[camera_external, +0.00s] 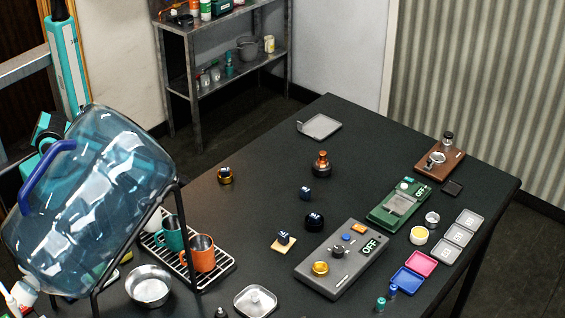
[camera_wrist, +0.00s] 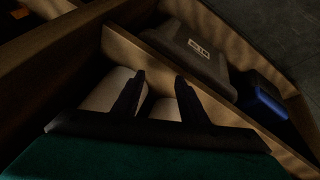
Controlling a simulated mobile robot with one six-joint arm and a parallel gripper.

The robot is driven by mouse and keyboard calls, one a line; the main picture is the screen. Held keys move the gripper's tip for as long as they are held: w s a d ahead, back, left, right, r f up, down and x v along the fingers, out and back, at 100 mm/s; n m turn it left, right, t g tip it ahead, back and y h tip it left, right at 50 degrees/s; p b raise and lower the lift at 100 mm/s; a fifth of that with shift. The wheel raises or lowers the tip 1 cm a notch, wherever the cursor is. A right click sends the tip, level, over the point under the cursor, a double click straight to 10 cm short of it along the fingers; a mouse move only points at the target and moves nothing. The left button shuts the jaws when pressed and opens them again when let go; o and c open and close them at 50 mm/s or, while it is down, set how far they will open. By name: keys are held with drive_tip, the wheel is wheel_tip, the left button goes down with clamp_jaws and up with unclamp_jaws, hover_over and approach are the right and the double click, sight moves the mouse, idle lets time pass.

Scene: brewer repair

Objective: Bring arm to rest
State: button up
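My gripper (camera_wrist: 160,76) shows in the wrist view, with two dark fingers apart and nothing seen between their tips. It is over or inside a wooden compartment (camera_wrist: 122,45) holding two pale rounded objects (camera_wrist: 105,90); I cannot tell what they are or whether the fingers touch them. In the external view my teal and white arm stands at the far left, partly hidden behind a large blue water jug (camera_external: 95,200). My gripper is not visible there.
In the wrist view, a grey case (camera_wrist: 190,50) and a dark blue object (camera_wrist: 262,98) lie beyond the divider. The dark table (camera_external: 265,150) holds a rack (camera_external: 215,275) with mugs, a grey OFF box (camera_external: 340,285), a green scale (camera_external: 385,215) and small parts. A metal shelf (camera_external: 185,70) stands behind.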

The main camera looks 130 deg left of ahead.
drive_tip(key=s+d+f+m+g, duration=0.25)
drive_tip(key=d+f+m, duration=0.35)
drive_tip(key=d, duration=0.4)
drive_tip(key=s+d+f+m+g, duration=0.2)
drive_tip(key=s+d+f+m, duration=0.3)
drive_tip(key=d, duration=0.4)
drive_tip(key=s+d+r+n+g+b, duration=0.1)
drive_tip(key=s+d+n+g, duration=0.2)
drive_tip(key=d, duration=0.5)
drive_tip(key=s+d+r+n+g+y+b, duration=0.1)
drive_tip(key=s+d+r+n+g, duration=0.1)
drive_tip(key=s+d, duration=0.4)
drive_tip(key=shift+s+d+r+n+g+b, duration=0.3)
drive_tip(key=shift+d+n+g, duration=0.4)
drive_tip(key=shift+d+g, duration=0.65)
drive_tip(key=shift+d, duration=0.1)
